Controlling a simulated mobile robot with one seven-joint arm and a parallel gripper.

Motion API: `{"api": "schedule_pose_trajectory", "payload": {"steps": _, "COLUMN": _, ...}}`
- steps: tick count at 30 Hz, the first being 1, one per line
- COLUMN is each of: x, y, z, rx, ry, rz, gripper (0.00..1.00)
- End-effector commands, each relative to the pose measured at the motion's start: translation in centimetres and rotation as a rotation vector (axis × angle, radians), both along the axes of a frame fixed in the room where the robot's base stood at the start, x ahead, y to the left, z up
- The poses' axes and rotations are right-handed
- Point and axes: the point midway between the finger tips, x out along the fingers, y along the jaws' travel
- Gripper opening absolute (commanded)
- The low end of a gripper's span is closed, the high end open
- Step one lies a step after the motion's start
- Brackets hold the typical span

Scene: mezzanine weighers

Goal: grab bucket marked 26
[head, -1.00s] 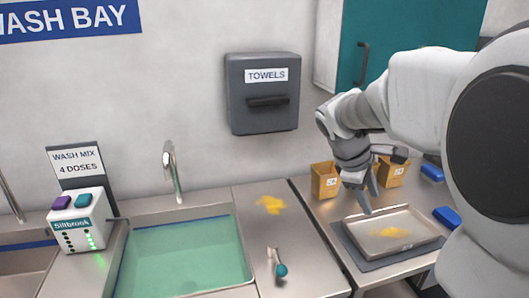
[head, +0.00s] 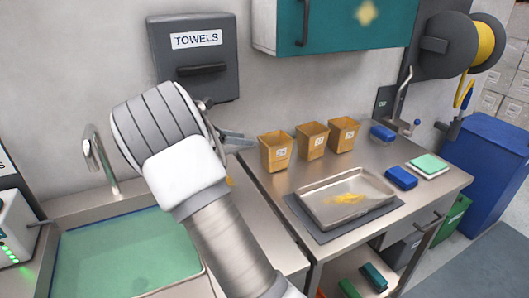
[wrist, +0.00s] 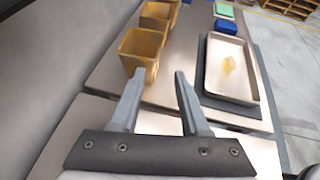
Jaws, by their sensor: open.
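Three ochre buckets with small white labels stand in a row along the wall on the steel bench: left (head: 275,152), middle (head: 312,141) and right (head: 343,134). The label numbers are too small to read surely, so I cannot tell which is marked 26. My gripper (head: 238,140) is open and empty, just left of the left bucket. In the wrist view my open fingers (wrist: 155,92) point towards the nearest bucket (wrist: 142,52), apart from it. Another bucket (wrist: 158,17) stands behind it.
A steel tray (head: 318,203) with yellow powder lies on a dark mat in front of the buckets. Blue blocks (head: 401,178) and a green-topped pad (head: 428,163) lie to the right.

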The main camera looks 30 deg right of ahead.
Motion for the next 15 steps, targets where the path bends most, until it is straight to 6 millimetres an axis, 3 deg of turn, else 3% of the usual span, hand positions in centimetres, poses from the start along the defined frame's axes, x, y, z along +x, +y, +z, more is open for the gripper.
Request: {"api": "schedule_pose_trajectory", "payload": {"steps": 15, "x": 1.2, "y": -9.0, "z": -4.4, "rx": -0.001, "ry": 0.002, "rz": -0.002, "gripper": 0.46}}
